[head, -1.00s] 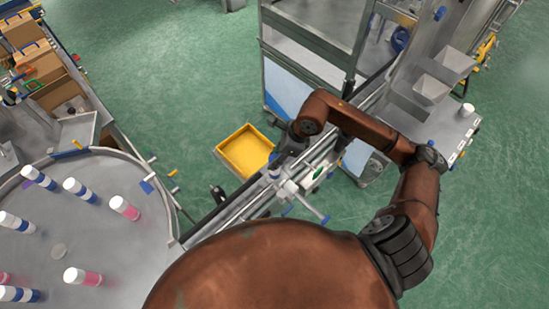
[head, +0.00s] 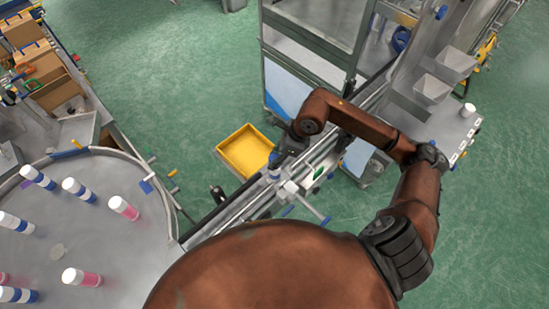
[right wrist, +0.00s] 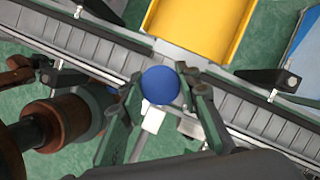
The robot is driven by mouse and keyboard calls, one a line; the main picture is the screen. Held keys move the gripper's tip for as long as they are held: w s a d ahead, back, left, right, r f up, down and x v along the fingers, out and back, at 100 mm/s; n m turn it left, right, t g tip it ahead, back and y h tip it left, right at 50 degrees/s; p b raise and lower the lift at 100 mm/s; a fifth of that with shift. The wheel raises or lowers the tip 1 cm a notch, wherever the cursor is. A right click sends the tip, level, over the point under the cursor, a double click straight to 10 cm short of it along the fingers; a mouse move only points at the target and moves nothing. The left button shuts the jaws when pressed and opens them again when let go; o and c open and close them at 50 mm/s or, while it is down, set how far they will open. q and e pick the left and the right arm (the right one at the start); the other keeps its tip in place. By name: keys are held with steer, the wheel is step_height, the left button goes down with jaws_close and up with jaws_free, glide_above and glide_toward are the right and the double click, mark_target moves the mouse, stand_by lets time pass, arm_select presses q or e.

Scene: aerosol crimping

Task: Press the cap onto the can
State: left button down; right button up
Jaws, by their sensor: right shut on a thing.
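A round blue cap (right wrist: 160,86) shows from above in the right wrist view, over the conveyor. My right gripper (right wrist: 162,92) has one finger on each side of it and is shut on it. Any can under the cap is hidden from above. In the head view my right gripper (head: 283,160) is small and dark above the conveyor, beside the yellow tray, with a small blue and white thing (head: 274,172) at its tip. My left gripper is not in view.
The conveyor (right wrist: 262,122) runs diagonally under my gripper, with rails and brackets along it. A yellow tray (head: 231,142) lies beside it. A round metal table (head: 115,255) at left holds several capped cans. A steel machine frame (head: 352,60) stands behind.

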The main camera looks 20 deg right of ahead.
steer(key=shift+b, duration=0.7)
stand_by(0.8)
steer(key=o, duration=0.8)
steer(key=shift+o, duration=0.5)
steer(key=o, duration=0.5)
steer(key=shift+c, duration=0.2)
steer(key=shift+r, duration=0.15)
steer(key=shift+r+p, duration=1.35)
steer(key=shift+r, duration=2)
steer(key=shift+c, duration=0.3)
